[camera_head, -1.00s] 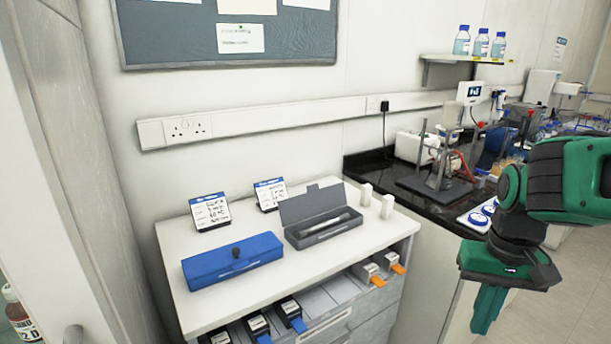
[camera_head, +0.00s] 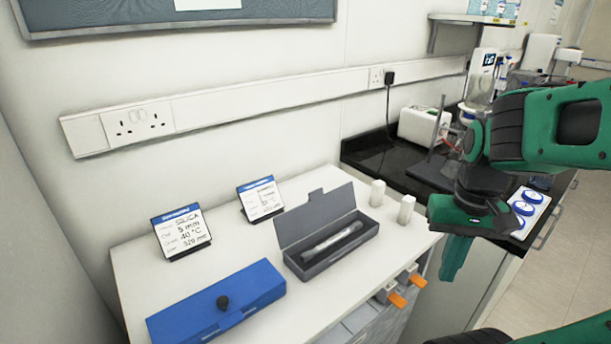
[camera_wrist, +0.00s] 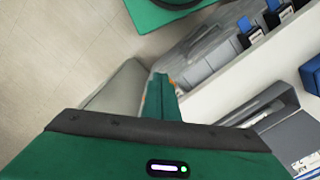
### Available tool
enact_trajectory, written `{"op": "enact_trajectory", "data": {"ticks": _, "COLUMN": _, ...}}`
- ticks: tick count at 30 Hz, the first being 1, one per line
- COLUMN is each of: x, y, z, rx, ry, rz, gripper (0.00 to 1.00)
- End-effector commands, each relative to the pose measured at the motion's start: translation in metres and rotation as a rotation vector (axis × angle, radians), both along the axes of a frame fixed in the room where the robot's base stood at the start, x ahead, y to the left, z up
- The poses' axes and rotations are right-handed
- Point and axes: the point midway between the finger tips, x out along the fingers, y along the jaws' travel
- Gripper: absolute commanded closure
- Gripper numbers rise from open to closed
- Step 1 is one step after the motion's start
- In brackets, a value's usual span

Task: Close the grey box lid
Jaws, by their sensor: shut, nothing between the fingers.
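The grey box (camera_head: 333,244) stands on the white cabinet top in the head view, with a light tube lying inside. Its grey lid (camera_head: 315,213) is open, tilted up and back toward the wall, with a small tab on its upper edge. In the wrist view the grey box (camera_wrist: 291,140) shows in part at the lower right. My gripper (camera_head: 452,262) is shut and empty, pointing down to the right of the box and apart from it. It also shows in the wrist view (camera_wrist: 160,88).
Two label cards (camera_head: 180,231) stand behind. Two small white blocks (camera_head: 377,193) stand right of the lid. A black bench (camera_head: 385,160) with equipment lies beyond.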

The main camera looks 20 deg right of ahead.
Motion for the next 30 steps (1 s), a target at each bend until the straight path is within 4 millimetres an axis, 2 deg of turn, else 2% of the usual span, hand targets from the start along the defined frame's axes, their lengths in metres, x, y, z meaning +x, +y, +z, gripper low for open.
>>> {"op": "enact_trajectory", "data": {"ticks": 8, "x": 0.0, "y": 0.0, "z": 0.0, "rx": 0.0, "ry": 0.0, "rz": 0.001, "gripper": 1.0}}
{"op": "enact_trajectory", "data": {"ticks": 9, "x": -0.008, "y": 0.0, "z": 0.006, "rx": -0.001, "ry": -0.012, "rz": 0.008, "gripper": 1.0}}
{"op": "enact_trajectory", "data": {"ticks": 11, "x": -0.002, "y": -0.001, "z": 0.012, "rx": -0.006, "ry": -0.015, "rz": 0.023, "gripper": 1.0}}
{"op": "enact_trajectory", "data": {"ticks": 13, "x": 0.016, "y": -0.001, "z": 0.023, "rx": -0.016, "ry": -0.013, "rz": 0.062, "gripper": 1.0}}
{"op": "enact_trajectory", "data": {"ticks": 17, "x": 0.075, "y": 0.005, "z": 0.054, "rx": -0.039, "ry": -0.011, "rz": 0.192, "gripper": 1.0}}
{"op": "enact_trajectory", "data": {"ticks": 20, "x": 0.134, "y": 0.024, "z": 0.081, "rx": -0.052, "ry": -0.012, "rz": 0.33, "gripper": 1.0}}
{"op": "enact_trajectory", "data": {"ticks": 24, "x": 0.212, "y": 0.066, "z": 0.11, "rx": -0.052, "ry": -0.016, "rz": 0.527, "gripper": 1.0}}
{"op": "enact_trajectory", "data": {"ticks": 27, "x": 0.257, "y": 0.102, "z": 0.125, "rx": -0.043, "ry": -0.023, "rz": 0.654, "gripper": 1.0}}
{"op": "enact_trajectory", "data": {"ticks": 30, "x": 0.29, "y": 0.136, "z": 0.135, "rx": -0.028, "ry": -0.031, "rz": 0.758, "gripper": 1.0}}
